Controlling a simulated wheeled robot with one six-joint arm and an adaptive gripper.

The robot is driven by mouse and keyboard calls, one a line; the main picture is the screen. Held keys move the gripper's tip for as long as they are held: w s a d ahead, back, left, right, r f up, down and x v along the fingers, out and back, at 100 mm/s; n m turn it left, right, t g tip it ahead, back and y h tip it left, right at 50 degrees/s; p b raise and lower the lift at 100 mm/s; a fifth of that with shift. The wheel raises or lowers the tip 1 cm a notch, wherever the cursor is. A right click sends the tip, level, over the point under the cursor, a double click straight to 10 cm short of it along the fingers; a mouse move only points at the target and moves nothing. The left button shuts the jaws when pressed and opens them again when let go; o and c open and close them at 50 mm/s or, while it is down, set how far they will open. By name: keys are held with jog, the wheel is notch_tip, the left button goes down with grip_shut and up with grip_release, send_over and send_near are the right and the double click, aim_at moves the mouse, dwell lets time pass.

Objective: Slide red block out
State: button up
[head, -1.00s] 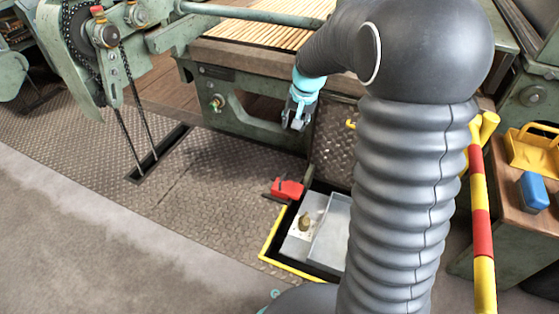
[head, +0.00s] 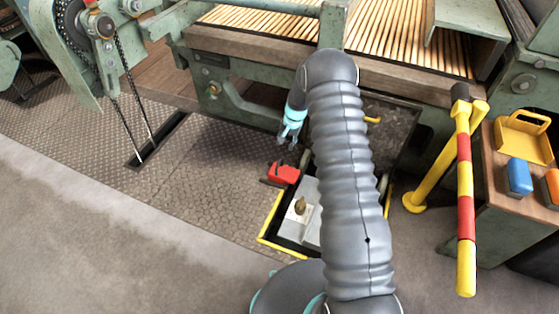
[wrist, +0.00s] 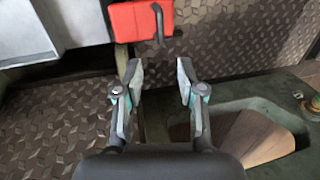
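The red block (head: 284,173) sits at the far left corner of the open floor pit, by its yellow-edged rim. It also shows at the top of the wrist view (wrist: 139,20), with a dark curved handle or hook (wrist: 158,22) at its right side. My gripper (head: 289,140) is above and beyond the red block in the head view, apart from it. In the wrist view my gripper (wrist: 158,75) is open, with nothing between its two fingers. The red block lies ahead of the fingertips there.
The pit (head: 268,238) holds a grey box with a brass knob (head: 299,205). A raised chequered hatch (head: 392,125) stands behind it. A red and yellow barrier post (head: 465,200) and a bench with a blue block (head: 518,177) are at right. Chequered floor (head: 215,190) at left is clear.

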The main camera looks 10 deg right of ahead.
aim_at(279, 163)
jog(key=f, duration=0.4)
jog(key=w+a+f, duration=0.1)
jog(key=f, duration=0.3)
jog(key=a+f, duration=0.1)
jog(key=f, duration=0.4)
jog(key=shift+w+a, duration=0.1)
jog(key=shift+w, duration=0.1)
grip_shut()
